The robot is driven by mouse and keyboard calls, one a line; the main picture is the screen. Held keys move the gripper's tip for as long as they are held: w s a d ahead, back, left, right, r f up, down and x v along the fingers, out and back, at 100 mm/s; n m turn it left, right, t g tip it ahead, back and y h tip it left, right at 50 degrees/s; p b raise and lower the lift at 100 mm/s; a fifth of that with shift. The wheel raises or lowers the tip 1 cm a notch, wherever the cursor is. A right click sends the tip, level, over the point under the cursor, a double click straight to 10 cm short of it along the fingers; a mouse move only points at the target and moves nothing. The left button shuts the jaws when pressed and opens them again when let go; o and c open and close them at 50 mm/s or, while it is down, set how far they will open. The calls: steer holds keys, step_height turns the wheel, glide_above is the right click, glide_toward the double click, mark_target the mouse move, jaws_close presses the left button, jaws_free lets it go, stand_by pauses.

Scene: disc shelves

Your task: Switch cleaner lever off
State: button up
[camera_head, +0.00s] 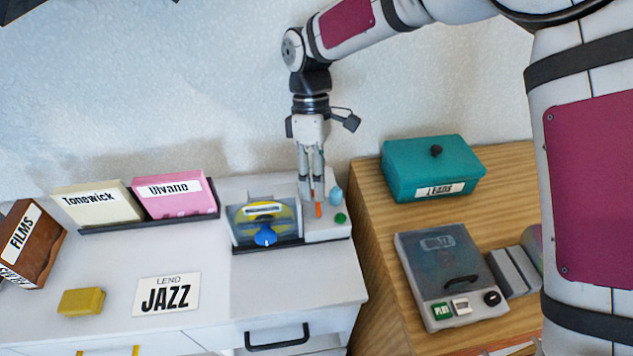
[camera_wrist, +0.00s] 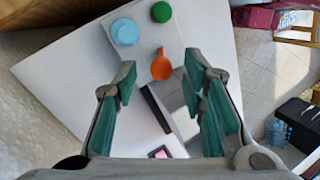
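The cleaner (camera_head: 240,240) sits on the right part of the white cabinet top, with a yellow disc (camera_head: 283,217) under its clear cover and a blue knob (camera_head: 265,236) in front. Its orange lever (camera_head: 318,210) stands on the pale panel at its right, beside a green button (camera_head: 341,218) and a light blue piece (camera_head: 336,194). My gripper (camera_head: 311,196) points down over this panel, just above the lever. In the wrist view the orange lever (camera_wrist: 161,66) shows between the two spread fingers, with a gap on each side. I cannot tell whether a finger touches it.
A rack with Tonewick (camera_head: 91,203) and Ulvane (camera_head: 172,196) sleeves stands left. A JAZZ card (camera_head: 167,295) and yellow block (camera_head: 81,301) lie in front. A wooden FILMS box (camera_head: 30,238) is far left. A teal LEADS box (camera_head: 432,168) and grey player (camera_head: 448,270) stand right.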

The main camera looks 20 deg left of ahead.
steer(key=v, duration=1.1)
steer(key=shift+r, duration=0.1)
steer(key=s+d+r+m+t, duration=0.1)
steer(key=s+d+r+m, duration=0.2)
steer(key=d, duration=0.4)
steer(key=s+d+r+m+t, duration=0.2)
steer(key=d+r+m, duration=0.15)
steer(key=d, duration=0.35)
steer(key=s+d+r+m+t, duration=0.1)
steer(key=s+d+r+m, duration=0.15)
steer(key=d+r, duration=0.35)
steer(key=s+d+f+m+t+y, duration=0.1)
steer(key=s+d+f+m+t, duration=0.3)
steer(key=s+d+m, duration=0.5)
steer(key=s+d+f, duration=0.1)
steer(key=s+d, duration=0.4)
steer(key=shift+m+y, duration=0.3)
steer(key=shift+y, duration=0.1)
